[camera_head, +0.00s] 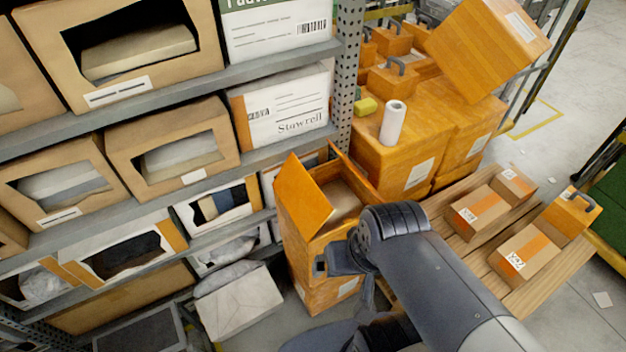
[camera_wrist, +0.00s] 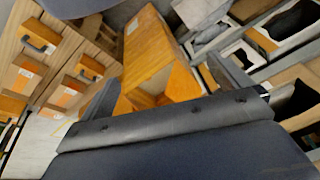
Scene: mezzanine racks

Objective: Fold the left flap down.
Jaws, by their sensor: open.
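An open orange cardboard box (camera_head: 318,237) stands beside the shelving in the head view, on top of another box. Its left flap (camera_head: 303,193) stands up and leans outward to the left. Another flap (camera_head: 354,168) stands up along the back right side, and the inside shows between them. My gripper (camera_head: 343,268) is in front of the box's near side, below the rim, apart from the left flap. In the wrist view, the box (camera_wrist: 150,45) lies ahead, between the open, empty fingers. My arm hides the box's near right corner.
Metal shelving (camera_head: 205,80) with bins fills the left. Large orange cartons (camera_head: 400,150) with a white roll (camera_head: 392,122) stand behind the box. A wooden pallet (camera_head: 465,243) with small parcels is at right. A grey-white package (camera_head: 240,305) lies at lower left.

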